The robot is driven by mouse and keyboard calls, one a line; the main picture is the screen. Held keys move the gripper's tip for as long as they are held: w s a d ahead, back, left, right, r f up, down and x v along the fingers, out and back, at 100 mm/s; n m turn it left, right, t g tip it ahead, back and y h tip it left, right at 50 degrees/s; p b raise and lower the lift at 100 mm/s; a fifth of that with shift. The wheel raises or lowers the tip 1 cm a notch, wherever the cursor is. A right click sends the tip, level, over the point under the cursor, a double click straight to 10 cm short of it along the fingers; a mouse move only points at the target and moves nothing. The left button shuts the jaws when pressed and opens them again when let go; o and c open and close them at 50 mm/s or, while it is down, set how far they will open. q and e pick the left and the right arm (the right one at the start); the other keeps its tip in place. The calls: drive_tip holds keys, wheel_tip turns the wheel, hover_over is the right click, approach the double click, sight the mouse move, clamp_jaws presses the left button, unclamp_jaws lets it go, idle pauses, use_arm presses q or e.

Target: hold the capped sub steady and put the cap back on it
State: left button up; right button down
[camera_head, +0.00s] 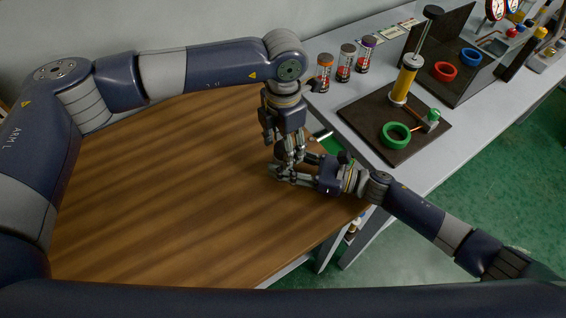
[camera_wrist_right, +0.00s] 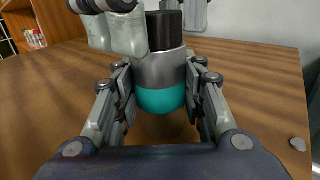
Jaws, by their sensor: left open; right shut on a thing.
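The sub (camera_wrist_right: 160,68) is a silver cylinder with a teal lower part and a black top (camera_wrist_right: 164,30), upright in the right wrist view. I cannot tell whether the black top is the cap or part of the sub. My right gripper (camera_head: 284,173) is shut on the sub, its fingers on both sides of the silver and teal body. My left gripper (camera_head: 289,158) is open, pointing down from above, with its pale fingertips on either side of the black top in the wrist view.
The wooden table (camera_head: 160,190) is mostly clear. A small grey piece (camera_wrist_right: 298,144) lies on it at the right in the wrist view. The grey bench (camera_head: 460,140) beyond carries a dark board with a green ring (camera_head: 395,135), a yellow cylinder (camera_head: 403,84) and several small jars.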

use_arm(q)
wheel_tip(320, 180, up, 12)
idle(0.6)
use_arm(e)
drive_tip(key=c, duration=0.9)
unclamp_jaws()
drive_tip(key=shift+c, duration=0.2)
drive_tip(key=shift+d, duration=0.1)
drive_tip(key=v, duration=1.2)
